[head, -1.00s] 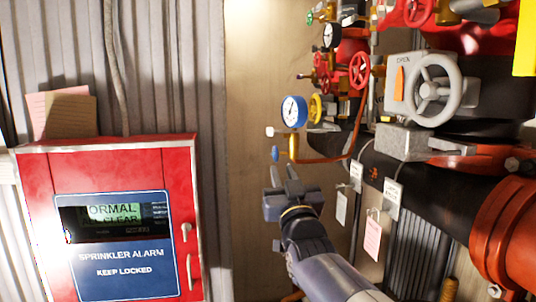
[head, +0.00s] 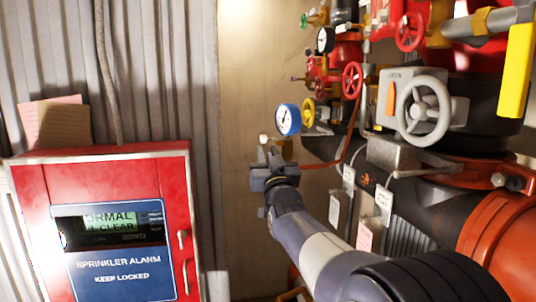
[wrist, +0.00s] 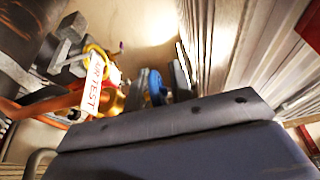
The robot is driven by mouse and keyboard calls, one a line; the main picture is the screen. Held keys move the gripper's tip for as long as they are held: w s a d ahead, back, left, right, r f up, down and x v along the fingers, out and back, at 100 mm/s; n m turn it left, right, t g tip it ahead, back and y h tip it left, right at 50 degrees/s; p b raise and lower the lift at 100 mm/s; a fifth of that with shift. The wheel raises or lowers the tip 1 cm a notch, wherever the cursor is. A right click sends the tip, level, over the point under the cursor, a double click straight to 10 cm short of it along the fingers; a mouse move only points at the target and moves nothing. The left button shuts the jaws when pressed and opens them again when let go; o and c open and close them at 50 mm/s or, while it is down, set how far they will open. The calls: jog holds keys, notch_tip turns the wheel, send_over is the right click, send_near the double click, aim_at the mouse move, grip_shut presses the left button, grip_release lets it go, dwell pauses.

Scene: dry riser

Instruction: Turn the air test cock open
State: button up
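The air test cock shows in the wrist view as a blue handle (wrist: 156,88) beside a brass fitting, with a white tag reading "AIR TEST" (wrist: 96,86) to its left. My gripper (wrist: 163,84) has its fingers on either side of the blue handle, with a gap visible toward the right finger. The fingers look open; contact with the handle cannot be told. In the head view my gripper (head: 269,158) reaches up just below and left of the blue-rimmed gauge (head: 288,119) and hides the blue handle.
The red sprinkler alarm cabinet (head: 104,222) stands to the left. To the right are a grey handwheel (head: 424,109), red valve wheels (head: 352,80), a yellow handle (head: 308,111) and large pipes. Paper tags (head: 384,200) hang near my arm. Bare wall (head: 245,75) lies between cabinet and pipework.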

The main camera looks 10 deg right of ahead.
grip_shut()
jog(key=shift+p, duration=0.3)
jog(key=shift+r+g+p, duration=0.1)
jog(key=shift+g+p, duration=0.4)
jog(key=shift+g, duration=0.2)
jog(key=shift+w+g+p, duration=0.15)
jog(key=shift+g+p, duration=0.85)
jog(key=shift+p, duration=0.2)
jog(key=shift+f+g+p, duration=0.3)
jog(key=shift+g+p, duration=0.5)
jog(key=shift+p, duration=0.2)
jog(key=shift+f+g+p, duration=0.25)
jog(key=shift+g+p, duration=0.15)
jog(key=shift+p, duration=0.05)
